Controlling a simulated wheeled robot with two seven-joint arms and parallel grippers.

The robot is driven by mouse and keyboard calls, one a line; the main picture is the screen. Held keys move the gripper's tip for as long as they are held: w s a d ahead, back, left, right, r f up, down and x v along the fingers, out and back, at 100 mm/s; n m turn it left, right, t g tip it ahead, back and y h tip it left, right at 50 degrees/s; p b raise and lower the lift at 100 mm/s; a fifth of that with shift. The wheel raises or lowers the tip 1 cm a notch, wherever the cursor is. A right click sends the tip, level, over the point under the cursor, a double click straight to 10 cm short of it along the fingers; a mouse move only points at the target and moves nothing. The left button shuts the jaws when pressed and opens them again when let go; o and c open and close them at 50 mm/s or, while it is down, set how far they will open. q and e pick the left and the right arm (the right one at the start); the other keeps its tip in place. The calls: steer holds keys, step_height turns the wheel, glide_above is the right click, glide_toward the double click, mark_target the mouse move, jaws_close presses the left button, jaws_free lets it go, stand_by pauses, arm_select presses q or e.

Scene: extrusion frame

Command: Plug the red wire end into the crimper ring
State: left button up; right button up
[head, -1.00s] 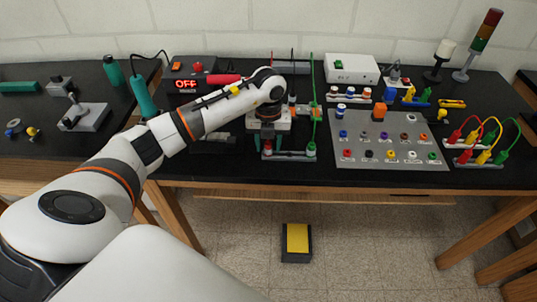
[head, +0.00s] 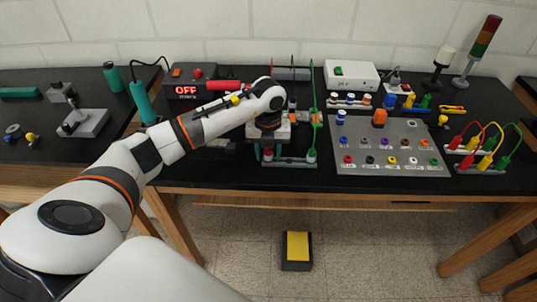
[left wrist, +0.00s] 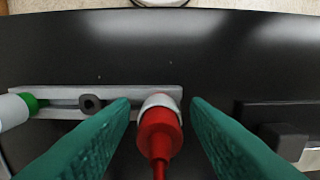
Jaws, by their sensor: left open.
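The red wire end (left wrist: 159,135) stands in a slot of a grey rack (left wrist: 60,100), with a white collar at its far end in the left wrist view. Its red lead runs toward the camera. My left gripper (left wrist: 160,106) is open, with one teal finger on each side of the red end and small gaps visible. In the head view my left gripper (head: 268,148) is over the left end of the rack, largely covering the red end. I cannot pick out the crimper ring with certainty. My right gripper is not in view.
A green wire end (head: 311,155) stands at the rack's other end. A grey panel of coloured sockets (head: 340,163) lies to the right. A control box reading OFF (head: 186,91) and a red-handled item (head: 224,85) are behind my arm. The front table strip is clear.

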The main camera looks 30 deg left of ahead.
arm_select(q)
steer(key=shift+c, duration=0.5)
jaws_close()
steer(key=shift+r+p, duration=2.1)
steer(key=shift+r, duration=0.95)
